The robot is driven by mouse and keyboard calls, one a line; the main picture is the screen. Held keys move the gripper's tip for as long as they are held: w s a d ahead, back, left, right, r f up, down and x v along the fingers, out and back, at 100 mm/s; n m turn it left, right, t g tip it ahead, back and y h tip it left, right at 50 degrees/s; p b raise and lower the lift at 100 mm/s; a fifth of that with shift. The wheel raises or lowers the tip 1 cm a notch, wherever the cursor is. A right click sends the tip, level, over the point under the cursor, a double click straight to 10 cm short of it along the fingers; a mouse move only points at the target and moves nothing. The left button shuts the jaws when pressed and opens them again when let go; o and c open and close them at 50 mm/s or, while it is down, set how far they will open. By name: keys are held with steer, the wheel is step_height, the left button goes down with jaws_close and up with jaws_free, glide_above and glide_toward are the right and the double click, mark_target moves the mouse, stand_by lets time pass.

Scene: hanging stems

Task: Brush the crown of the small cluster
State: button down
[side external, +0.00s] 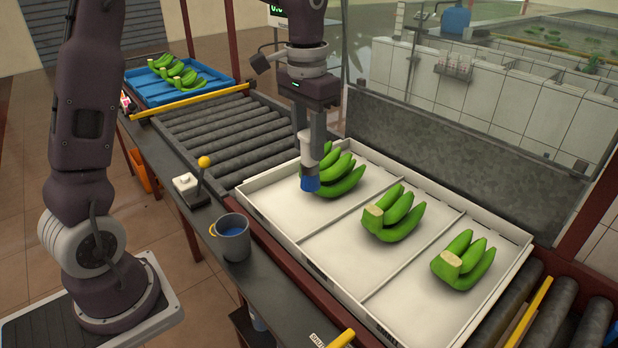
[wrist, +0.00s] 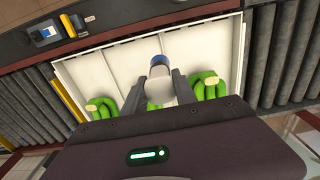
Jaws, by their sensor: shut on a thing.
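My gripper (side external: 311,140) points down over the white tray and is shut on a brush. The brush has a pale handle (wrist: 158,88) and a blue end (side external: 310,184), which points down. Three green banana clusters lie in the tray: left (side external: 345,182), middle (side external: 400,222) and right (side external: 465,268). Tan crowns show on the middle and right ones. In the side view the brush covers the left cluster's crown; I cannot tell whether they touch. Which cluster is smallest is unclear.
The white tray (side external: 305,232) has thin dividers and sits on the roller conveyor (side external: 205,130). A grey mug (side external: 234,243) with blue contents and a lever box (side external: 187,186) stand on the front ledge. A blue crate (side external: 150,88) holds more bananas. A grey panel (side external: 450,150) rises behind.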

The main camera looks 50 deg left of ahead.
step_height(320, 180, up, 4)
steer(key=shift+f, duration=0.15)
steer(key=w+d+t, duration=0.1)
steer(key=w+d, duration=0.3)
steer(key=d, duration=0.5)
steer(key=w+d+h, duration=0.1)
steer(key=w+d, duration=0.2)
steer(key=d, duration=0.6)
steer(key=w+d+t, duration=0.1)
steer(key=w+d, duration=0.3)
steer(key=d, duration=0.5)
steer(key=s+x, duration=0.1)
steer(key=x, duration=0.7)
steer(key=shift+s+a+f+n, duration=0.4)
steer(key=shift+s+a+f, duration=0.1)
steer(key=shift+f, duration=0.1)
steer(key=shift+f, duration=0.65)
